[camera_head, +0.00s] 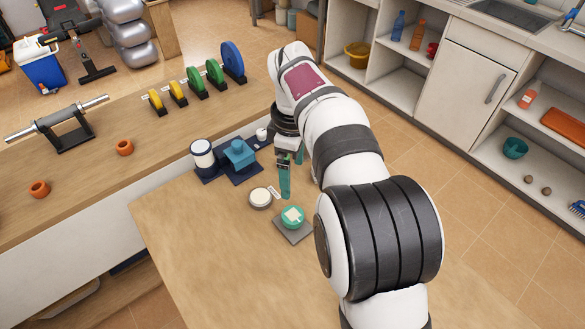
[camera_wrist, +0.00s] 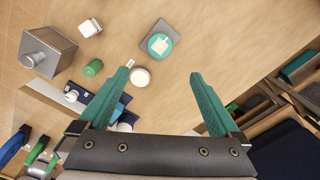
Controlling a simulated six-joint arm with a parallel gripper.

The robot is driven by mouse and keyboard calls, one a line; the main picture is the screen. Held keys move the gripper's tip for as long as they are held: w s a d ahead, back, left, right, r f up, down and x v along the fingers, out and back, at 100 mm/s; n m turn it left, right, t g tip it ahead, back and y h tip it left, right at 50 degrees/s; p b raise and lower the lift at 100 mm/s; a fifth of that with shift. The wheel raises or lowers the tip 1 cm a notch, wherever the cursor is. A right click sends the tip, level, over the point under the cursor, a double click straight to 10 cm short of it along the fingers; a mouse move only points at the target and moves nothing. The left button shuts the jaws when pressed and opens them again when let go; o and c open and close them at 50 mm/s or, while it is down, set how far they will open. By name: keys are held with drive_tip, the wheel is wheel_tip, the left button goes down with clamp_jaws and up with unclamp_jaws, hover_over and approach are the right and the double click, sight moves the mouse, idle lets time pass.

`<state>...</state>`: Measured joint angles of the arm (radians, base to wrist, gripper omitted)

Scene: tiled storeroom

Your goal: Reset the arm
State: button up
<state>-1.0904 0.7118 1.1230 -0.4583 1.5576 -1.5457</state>
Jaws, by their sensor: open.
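My gripper (camera_head: 285,178) has teal fingers and hangs from my arm over the wooden table (camera_head: 190,240). In the wrist view the two fingers (camera_wrist: 160,76) are spread wide apart with nothing between them. In the wrist view this disc (camera_wrist: 139,77) shows close to the left fingertip. The exact height of the fingers above the table cannot be told.
A teal round piece (camera_head: 292,215) with a white square sits on a grey square plate (camera_head: 296,236). A dark blue tray (camera_head: 212,177) holds a white cylinder (camera_head: 202,154) and a blue block (camera_head: 239,153). The table's front left is clear. Open shelves (camera_head: 385,85) stand behind right.

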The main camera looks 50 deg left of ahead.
drive_tip(key=w+d+r+m, duration=0.2)
drive_tip(key=d+r+m, duration=0.2)
drive_tip(key=d+m, duration=0.7)
drive_tip(key=w+d+r+m, duration=0.25)
drive_tip(key=d+m, duration=0.25)
drive_tip(key=d, duration=1.1)
drive_tip(key=s+d+f+m+y, duration=0.1)
drive_tip(key=s+d+f+m, duration=0.1)
drive_tip(key=s+d+m, duration=0.4)
drive_tip(key=s+d+f+m, duration=0.2)
drive_tip(key=s+d+m, duration=0.5)
drive_tip(key=s+m, duration=0.1)
drive_tip(key=shift+s+d+f+m+y, duration=0.25)
drive_tip(key=shift+d+m+y, duration=0.05)
drive_tip(key=shift+y, duration=0.1)
